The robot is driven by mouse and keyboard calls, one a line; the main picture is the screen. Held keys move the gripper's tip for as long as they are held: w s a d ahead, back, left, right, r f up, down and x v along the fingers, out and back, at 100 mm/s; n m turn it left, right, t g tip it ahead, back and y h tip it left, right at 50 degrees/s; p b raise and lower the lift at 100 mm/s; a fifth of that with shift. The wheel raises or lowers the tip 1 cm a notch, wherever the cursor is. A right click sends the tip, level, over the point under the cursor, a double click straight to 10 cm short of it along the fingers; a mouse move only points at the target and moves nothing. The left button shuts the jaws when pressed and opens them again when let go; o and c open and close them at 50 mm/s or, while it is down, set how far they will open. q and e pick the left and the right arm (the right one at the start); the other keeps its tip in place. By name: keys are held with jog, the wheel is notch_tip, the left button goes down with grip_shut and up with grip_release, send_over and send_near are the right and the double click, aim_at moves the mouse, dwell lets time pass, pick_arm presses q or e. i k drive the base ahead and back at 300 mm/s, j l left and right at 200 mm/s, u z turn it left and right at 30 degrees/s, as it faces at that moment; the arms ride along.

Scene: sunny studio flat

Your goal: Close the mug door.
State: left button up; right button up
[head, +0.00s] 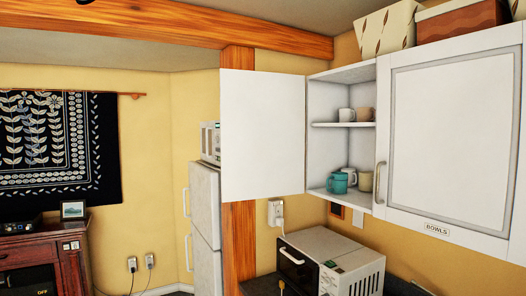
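The white wall cabinet has its left door (262,135) swung wide open to the left, showing its plain flat face. I take this as the mug door, since mugs stand in the opened compartment. A white mug (345,115) and a tan mug (364,115) are on the upper shelf (340,125). A teal mug (338,183) and a cream mug (365,181) are on the lower level. No handle or label shows on the open door. Neither gripper is in the head view.
The closed right door (455,130) carries a "BOWLS" label. A white microwave (335,262) stands on the dark counter below. Boxes (388,28) sit on top of the cabinet. A tall fridge (204,215) stands behind the open door, past a wooden post (239,245).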

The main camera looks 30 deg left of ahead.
aim_at(262, 114)
jog(key=i+j+z, duration=0.1)
jog(key=j+z, duration=0.15)
jog(key=j, duration=0.75)
jog(key=j+z, duration=0.25)
jog(key=j, duration=0.7)
jog(key=k+j+z, duration=0.1)
jog(key=j+z, duration=0.15)
jog(key=j, duration=0.75)
